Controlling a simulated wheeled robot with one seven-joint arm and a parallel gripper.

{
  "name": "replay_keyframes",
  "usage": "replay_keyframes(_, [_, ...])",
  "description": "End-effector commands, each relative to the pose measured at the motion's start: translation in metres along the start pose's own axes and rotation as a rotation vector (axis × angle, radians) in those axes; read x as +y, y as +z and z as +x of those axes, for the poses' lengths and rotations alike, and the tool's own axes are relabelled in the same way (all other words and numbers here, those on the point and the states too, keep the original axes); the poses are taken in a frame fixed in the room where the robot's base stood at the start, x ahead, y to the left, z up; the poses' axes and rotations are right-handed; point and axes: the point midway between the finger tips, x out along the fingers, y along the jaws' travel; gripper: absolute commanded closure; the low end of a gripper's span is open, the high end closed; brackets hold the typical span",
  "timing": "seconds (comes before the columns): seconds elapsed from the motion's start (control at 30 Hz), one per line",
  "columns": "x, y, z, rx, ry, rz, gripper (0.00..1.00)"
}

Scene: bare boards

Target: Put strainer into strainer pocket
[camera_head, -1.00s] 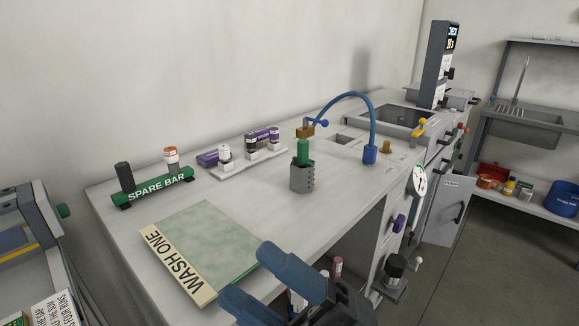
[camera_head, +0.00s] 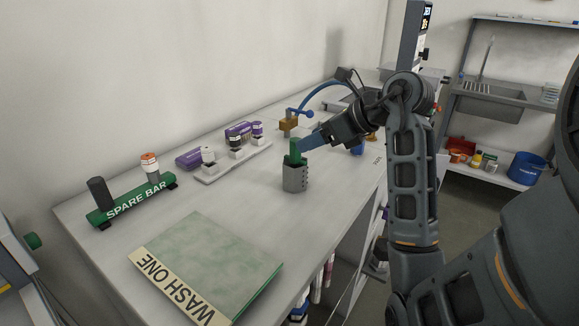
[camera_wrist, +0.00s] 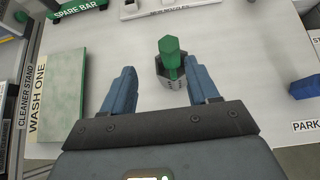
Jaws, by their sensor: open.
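The strainer (camera_head: 295,178) is a grey perforated cylinder with a green handle, standing upright on the white bench top. In the wrist view its green handle (camera_wrist: 170,57) rises at the fingertips, nearer the right finger. My gripper (camera_head: 304,143) reaches in from the right with its blue fingers at handle height. In the wrist view my gripper (camera_wrist: 163,80) is open, with a wide gap between the fingers. I cannot make out which place is the strainer pocket.
The green WASH ONE board (camera_head: 215,262) lies at the front left. The green SPARE BAR (camera_head: 133,200) is behind it. A white rack with several vials (camera_head: 234,160) stands behind the strainer. A brass block (camera_head: 288,124) with a blue hose is just beyond. Bench between these is clear.

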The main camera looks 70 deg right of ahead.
Motion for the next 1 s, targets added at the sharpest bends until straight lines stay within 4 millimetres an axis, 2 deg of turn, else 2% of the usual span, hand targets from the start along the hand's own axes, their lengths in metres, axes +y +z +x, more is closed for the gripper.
replay_keyframes(0.07, [-0.008,-0.001,-0.002,0.015,-0.022,-0.001,0.4])
replay_keyframes(0.17, [-0.01,-0.002,0.006,0.022,-0.027,0.001,0.4])
replay_keyframes(0.7, [-0.014,0.001,0.069,0.019,-0.026,0.0,0.4])
replay_keyframes(1.0, [-0.014,0.0,0.074,0.018,-0.027,-0.001,0.4])
